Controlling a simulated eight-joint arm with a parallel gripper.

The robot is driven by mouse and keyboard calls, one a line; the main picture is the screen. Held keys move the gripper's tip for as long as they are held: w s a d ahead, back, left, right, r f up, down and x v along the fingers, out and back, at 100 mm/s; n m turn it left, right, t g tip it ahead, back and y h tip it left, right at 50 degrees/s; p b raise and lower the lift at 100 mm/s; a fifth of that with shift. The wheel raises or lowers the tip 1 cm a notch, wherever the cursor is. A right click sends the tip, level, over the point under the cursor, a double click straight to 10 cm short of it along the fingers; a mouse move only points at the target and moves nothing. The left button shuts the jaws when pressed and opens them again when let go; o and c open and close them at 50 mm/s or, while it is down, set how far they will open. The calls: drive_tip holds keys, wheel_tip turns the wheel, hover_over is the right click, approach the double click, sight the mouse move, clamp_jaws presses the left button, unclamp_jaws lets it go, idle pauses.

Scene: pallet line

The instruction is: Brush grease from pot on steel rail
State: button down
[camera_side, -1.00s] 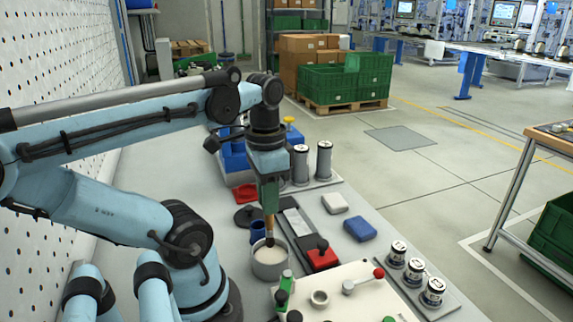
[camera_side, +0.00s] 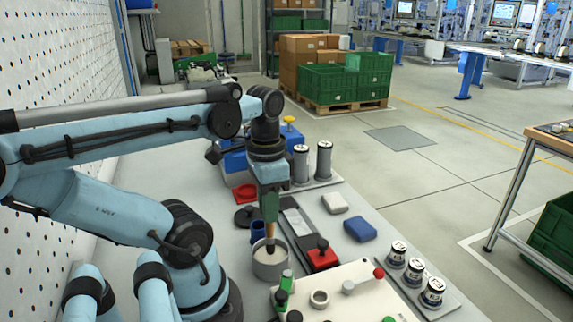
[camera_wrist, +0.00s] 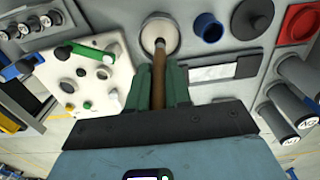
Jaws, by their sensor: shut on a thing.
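My gripper (camera_side: 270,205) points down and is shut on a brush with a brown wooden handle (camera_side: 270,229). In the wrist view the brush handle (camera_wrist: 158,80) runs forward from between the green fingers of my gripper (camera_wrist: 158,90). The brush's lower end is inside the round metal pot (camera_side: 270,270) of pale grease, which also shows in the wrist view (camera_wrist: 150,26). Whether the bristles touch the grease is hidden. The steel rail (camera_side: 298,222) lies on a dark base just right of the pot; in the wrist view it is a light strip (camera_wrist: 222,72).
A cream fixture plate (camera_side: 345,292) with knobs stands in front of the pot. A red block (camera_side: 322,256) and a blue cup (camera_side: 257,232) are close by. A blue pad (camera_side: 360,229), white pad (camera_side: 335,203) and grey cylinders (camera_side: 324,160) stand to the right and behind.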

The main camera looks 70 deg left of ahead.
drive_tip(key=shift+f, duration=0.65)
idle(1.3)
drive_tip(key=shift+r, duration=0.1)
drive_tip(key=shift+r, duration=3.45)
